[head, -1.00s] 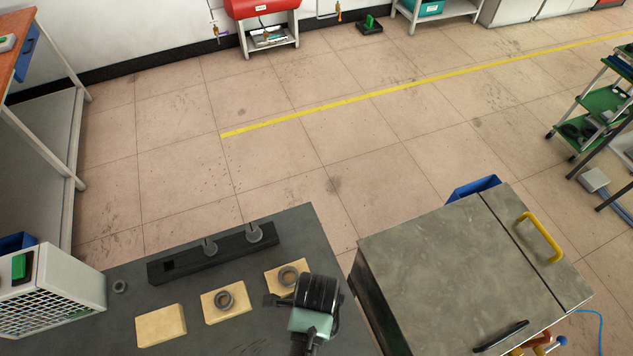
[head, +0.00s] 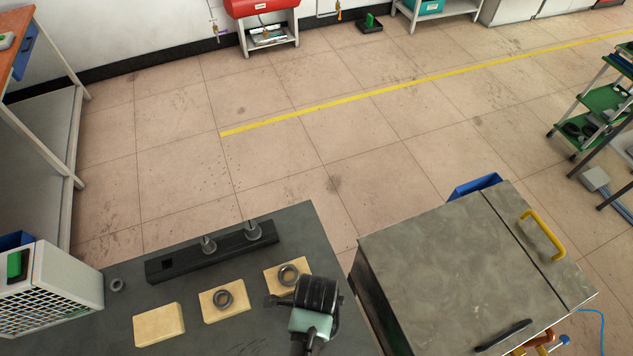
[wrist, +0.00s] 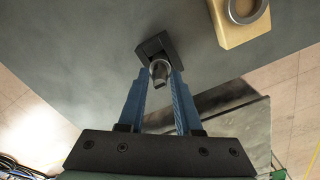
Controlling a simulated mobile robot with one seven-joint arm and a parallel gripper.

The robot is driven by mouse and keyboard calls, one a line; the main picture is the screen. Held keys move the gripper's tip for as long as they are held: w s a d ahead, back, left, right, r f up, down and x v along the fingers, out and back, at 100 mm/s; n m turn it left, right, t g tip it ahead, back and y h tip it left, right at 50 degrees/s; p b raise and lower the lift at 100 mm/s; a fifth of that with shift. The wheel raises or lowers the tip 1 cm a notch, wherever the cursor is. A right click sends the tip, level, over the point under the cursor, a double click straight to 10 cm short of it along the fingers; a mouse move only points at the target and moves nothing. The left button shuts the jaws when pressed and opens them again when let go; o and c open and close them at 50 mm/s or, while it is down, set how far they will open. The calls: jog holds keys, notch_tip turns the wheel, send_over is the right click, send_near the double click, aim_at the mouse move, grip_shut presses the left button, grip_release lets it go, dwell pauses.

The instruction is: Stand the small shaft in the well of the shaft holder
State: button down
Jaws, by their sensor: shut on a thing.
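My gripper (wrist: 160,75) has blue fingers shut on the small shaft (wrist: 160,69), a short grey cylinder, in the wrist view. A dark square block (wrist: 153,46), which looks like the shaft holder, sits on the grey table just beyond the fingertips. The shaft's end overlaps the block in this view; I cannot tell whether it is inside the well or above it. In the head view my gripper (head: 271,300) is at the table's right part, beside a wooden block. The wrist housing hides the shaft there.
A long black bar (head: 215,256) with two upright pins and a square hole lies behind. A loose ring (head: 117,284) lies left, near a white caged unit (head: 50,290). A metal-topped cabinet (head: 450,270) stands right.

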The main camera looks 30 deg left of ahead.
jog(key=shift+f+b, duration=0.4)
jog(key=shift+f, duration=0.25)
jog(key=c, duration=0.5)
grip_release()
notch_tip(320, 180, up, 13)
jog(key=shift+b, duration=0.7)
